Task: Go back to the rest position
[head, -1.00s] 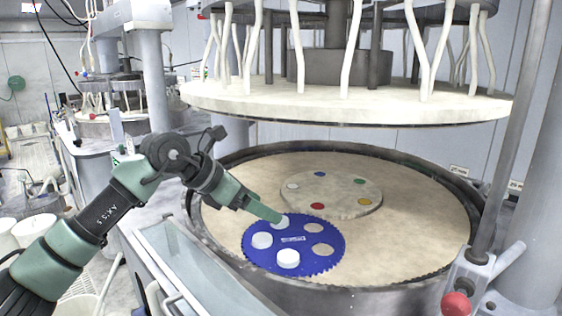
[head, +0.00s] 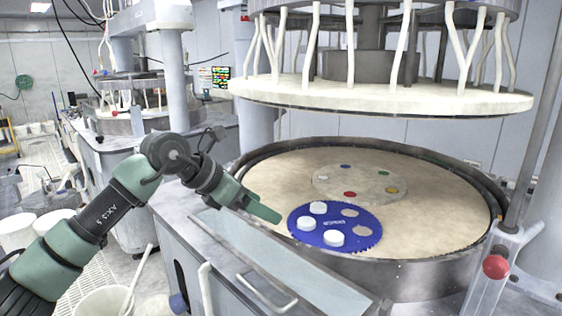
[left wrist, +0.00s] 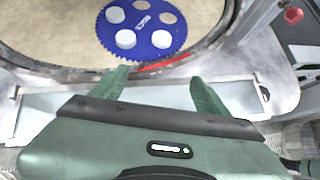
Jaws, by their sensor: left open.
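My left gripper (head: 262,210) reaches in from the left in the head view, beside the blue toothed carrier and apart from it. In the left wrist view its two fingers (left wrist: 163,90) are spread with nothing between them. The blue carrier (head: 364,241) lies on the beige platen (head: 440,205). It holds white discs (head: 334,237) in some of its holes, and other holes show beige. The carrier also shows beyond the fingers in the left wrist view (left wrist: 172,45). My right gripper is not in view.
A round upper plate (head: 380,95) hangs above the platen. The platen's dark raised rim (head: 400,268) and a metal ledge with a handle (head: 268,291) lie near my left gripper. A red knob (head: 495,267) stands at right. White buckets (head: 103,301) stand on the floor at left.

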